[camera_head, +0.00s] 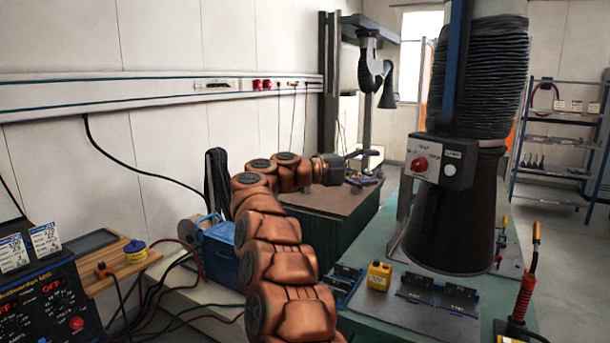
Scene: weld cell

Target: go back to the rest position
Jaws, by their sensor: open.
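My copper-coloured arm rises from the bottom middle of the head view and bends away toward the back. My gripper (357,168) is at its far end, small in the picture, over the far brown-topped bench (318,212). Its dark fingers are spread apart, and I see nothing held between them. Small items lie on the bench close under the gripper; they are too small to name, and I cannot tell whether the gripper touches any.
A large black fume hood (455,215) with a switch box hangs over the green table (397,318). A yellow block (379,275) and dark fixtures stand there. A welding torch (527,275) stands at right, a blue box (222,252) and a welder (45,305) at left.

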